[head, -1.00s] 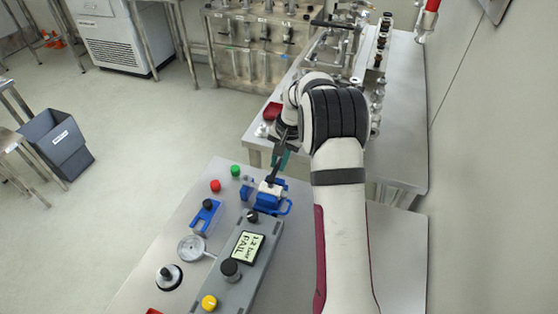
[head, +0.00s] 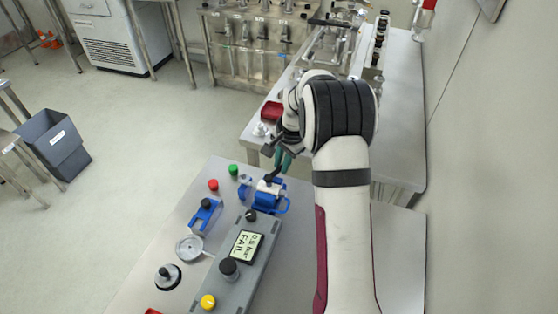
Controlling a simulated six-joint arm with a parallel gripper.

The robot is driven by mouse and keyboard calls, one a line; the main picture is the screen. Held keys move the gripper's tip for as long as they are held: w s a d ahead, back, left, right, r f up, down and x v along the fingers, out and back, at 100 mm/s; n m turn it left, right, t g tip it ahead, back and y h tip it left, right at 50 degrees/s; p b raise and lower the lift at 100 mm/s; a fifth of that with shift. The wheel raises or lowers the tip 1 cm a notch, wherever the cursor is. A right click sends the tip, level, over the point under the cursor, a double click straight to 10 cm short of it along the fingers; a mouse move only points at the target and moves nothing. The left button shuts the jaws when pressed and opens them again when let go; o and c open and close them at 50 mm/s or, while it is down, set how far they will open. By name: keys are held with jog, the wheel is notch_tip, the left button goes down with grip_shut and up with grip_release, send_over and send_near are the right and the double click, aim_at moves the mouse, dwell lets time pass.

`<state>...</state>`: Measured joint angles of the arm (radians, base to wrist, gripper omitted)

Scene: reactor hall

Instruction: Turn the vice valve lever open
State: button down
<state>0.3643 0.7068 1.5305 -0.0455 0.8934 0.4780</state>
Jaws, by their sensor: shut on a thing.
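The blue vice (head: 268,199) stands near the far edge of the steel table and holds a small pale valve body (head: 268,186). The dark valve lever (head: 271,178) rises from that body. My gripper (head: 279,164) reaches down from above, just beyond the vice, with its dark and teal fingers shut on the lever's upper end. The fingers partly hide the lever, so its exact angle is hard to tell.
A grey panel with a display (head: 246,243) reading "0.5 bar FAIL" lies before the vice. A round gauge (head: 190,248), a blue holder (head: 206,215), a red button (head: 213,185) and a green button (head: 233,169) are left of it. A second table (head: 400,120) stands behind.

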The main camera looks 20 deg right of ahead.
aim_at(284, 193)
jog(key=s+m, duration=0.1)
jog(key=m, duration=0.2)
jog(key=s+m+h, duration=0.1)
jog(key=m, duration=0.3)
jog(key=s+m+h, duration=0.1)
jog(key=s+m, duration=0.1)
jog(key=m, duration=0.1)
jog(key=shift+a+r+m, duration=0.1)
jog(key=shift+a+m, duration=0.2)
jog(key=shift+a, duration=0.1)
jog(key=shift+s+a+m, duration=0.15)
jog(key=shift+a+m, duration=0.05)
jog(key=shift+m, duration=0.45)
jog(key=shift+s+a+m, duration=0.15)
jog(key=shift+m, duration=0.5)
jog(key=c, duration=0.8)
grip_release()
jog(key=shift+c, duration=0.2)
jog(key=shift+a, duration=0.1)
jog(key=v, duration=1.5)
jog(key=shift+a+r, duration=0.3)
jog(key=shift+r, duration=0.05)
